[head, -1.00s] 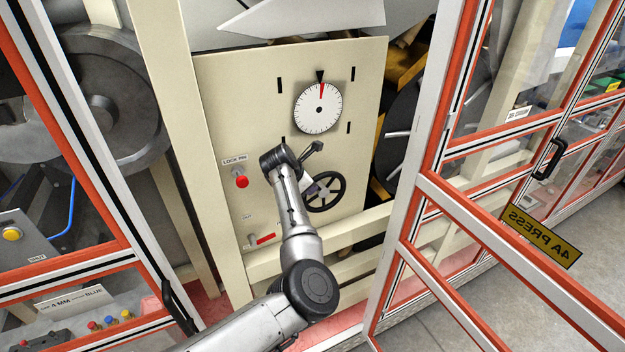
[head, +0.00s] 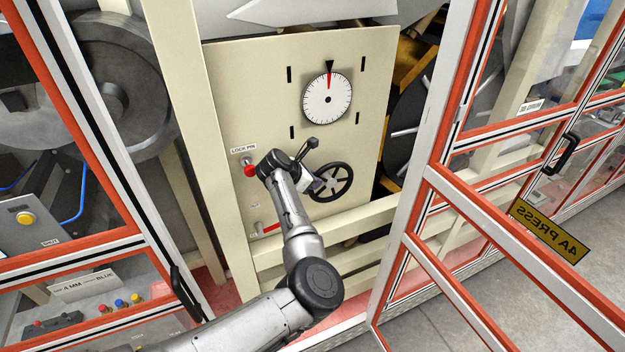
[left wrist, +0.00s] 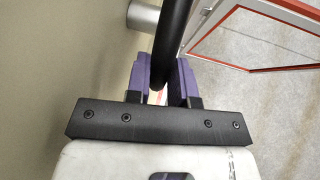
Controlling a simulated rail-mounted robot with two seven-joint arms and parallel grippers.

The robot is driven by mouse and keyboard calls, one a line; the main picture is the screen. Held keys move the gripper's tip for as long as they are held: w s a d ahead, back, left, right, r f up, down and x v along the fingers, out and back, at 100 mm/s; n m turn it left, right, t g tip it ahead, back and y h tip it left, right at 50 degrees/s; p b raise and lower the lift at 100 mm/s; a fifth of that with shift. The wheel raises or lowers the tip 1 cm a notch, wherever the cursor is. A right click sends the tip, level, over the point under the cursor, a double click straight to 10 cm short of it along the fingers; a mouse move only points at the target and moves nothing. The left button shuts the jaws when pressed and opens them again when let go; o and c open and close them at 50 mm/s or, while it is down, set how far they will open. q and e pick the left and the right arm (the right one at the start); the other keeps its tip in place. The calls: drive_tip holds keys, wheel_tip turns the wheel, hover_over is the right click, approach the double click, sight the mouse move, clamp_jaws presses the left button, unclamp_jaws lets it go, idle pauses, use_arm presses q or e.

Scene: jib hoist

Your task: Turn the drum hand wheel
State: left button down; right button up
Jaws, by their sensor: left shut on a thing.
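The black drum hand wheel (head: 347,181) stands on the cream panel, low and right of the red lock pin knob. My left gripper (head: 320,188) is at the wheel's left side. In the left wrist view its purple fingers (left wrist: 161,82) are shut on the dark rim of the hand wheel (left wrist: 172,40), which passes between them. Part of the wheel's left side is hidden behind my gripper. The white dial (head: 317,104) above has its red needle pointing almost straight up, near the black marker. My right gripper is not in view.
The lock pin's red knob (head: 251,170) and a red lever (head: 270,228) are on the cream panel (head: 240,85), left of the wheel. An orange-edged glass door (head: 420,215) stands open at right. A cream rail (head: 360,222) runs below the wheel.

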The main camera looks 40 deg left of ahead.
use_arm(q)
drive_tip(key=c, duration=1.2)
unclamp_jaws()
drive_tip(key=shift+s+a+f, duration=0.1)
drive_tip(key=shift+f, duration=0.15)
drive_tip(key=shift+o, duration=1)
drive_tip(key=shift+r, duration=0.15)
drive_tip(key=b+v, duration=0.2)
drive_tip(key=v, duration=1.1)
drive_tip(key=shift+s+r, duration=0.2)
drive_tip(key=shift+r, duration=0.1)
